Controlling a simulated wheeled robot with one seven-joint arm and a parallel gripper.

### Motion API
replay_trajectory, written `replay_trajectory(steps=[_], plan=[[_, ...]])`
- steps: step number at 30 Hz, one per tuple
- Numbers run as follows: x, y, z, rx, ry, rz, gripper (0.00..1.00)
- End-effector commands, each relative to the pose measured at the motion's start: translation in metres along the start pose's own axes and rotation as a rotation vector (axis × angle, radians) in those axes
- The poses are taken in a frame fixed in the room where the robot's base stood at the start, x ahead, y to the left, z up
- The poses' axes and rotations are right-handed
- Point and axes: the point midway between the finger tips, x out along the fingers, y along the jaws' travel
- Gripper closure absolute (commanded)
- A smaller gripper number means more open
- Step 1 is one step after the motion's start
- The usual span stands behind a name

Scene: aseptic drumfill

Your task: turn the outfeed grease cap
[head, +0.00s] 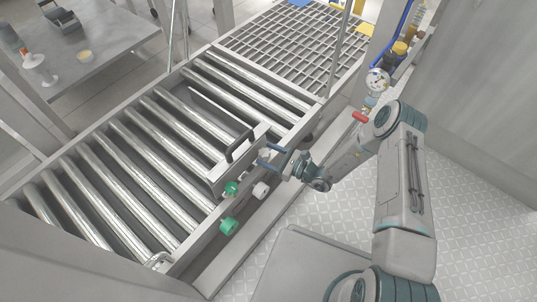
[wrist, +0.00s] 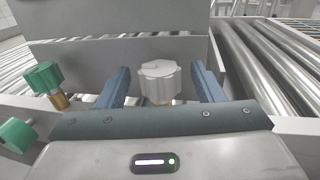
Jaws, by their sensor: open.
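My gripper (head: 269,156) is open at the side of the roller conveyor, its two blue fingers pointing at the frame. In the wrist view a white ribbed cap (wrist: 159,80) stands between the fingers, with a visible gap on each side. I cannot tell whether the fingertips reach past it. No label shows which cap is the outfeed one. Two green caps show to the left in the wrist view, an upper one (wrist: 43,76) on a brass stem and a lower one (wrist: 17,135). Another white cap (head: 260,190) shows below my gripper in the head view.
Steel rollers (head: 128,162) fill the conveyor beyond. A pressure gauge (head: 377,80) and red-handled valve (head: 360,117) stand near my arm.

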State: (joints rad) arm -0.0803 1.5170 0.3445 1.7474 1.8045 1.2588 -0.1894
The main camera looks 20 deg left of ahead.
Motion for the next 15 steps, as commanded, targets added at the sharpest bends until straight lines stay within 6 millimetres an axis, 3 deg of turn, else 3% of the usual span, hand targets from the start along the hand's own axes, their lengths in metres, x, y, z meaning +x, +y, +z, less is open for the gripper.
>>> replay_trajectory(steps=[5,15], plan=[[-0.023,-0.001,0.003,0.001,0.002,-0.004,0.39],[-0.100,-0.001,0.002,0.001,0.002,-0.005,0.39]])
